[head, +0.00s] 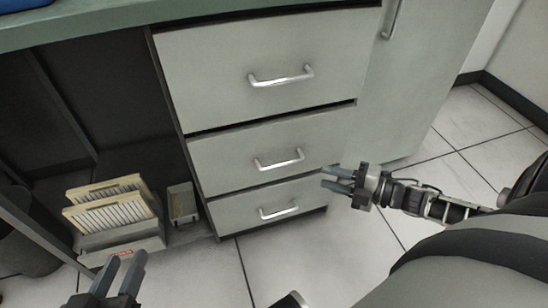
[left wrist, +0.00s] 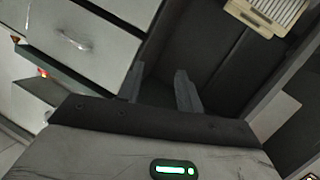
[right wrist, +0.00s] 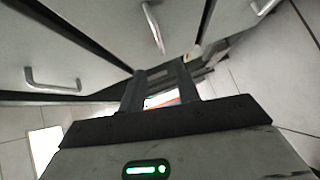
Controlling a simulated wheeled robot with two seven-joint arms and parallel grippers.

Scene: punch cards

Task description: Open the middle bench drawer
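The middle bench drawer (head: 230,158) is a pale grey-green front between a larger top drawer (head: 220,85) and a lower drawer (head: 235,210). It looks shut. Its silver bar handle (head: 280,161) is free, with no gripper on it. My right gripper (head: 328,178) is open and empty, to the right of that handle and apart from it. In the right wrist view its fingers (right wrist: 160,85) are spread, with bar handles beyond. My left gripper (head: 128,262) is open and empty at lower left, far from the drawers; its spread fingers show in the left wrist view (left wrist: 160,85).
A rack of punch cards (head: 110,210) and a small tray (head: 182,203) stand on the floor left of the drawers, near the dark open bench bay (head: 110,95). A cabinet door (head: 410,90) is right of the drawers. Tiled floor (head: 300,250) in front is mostly clear.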

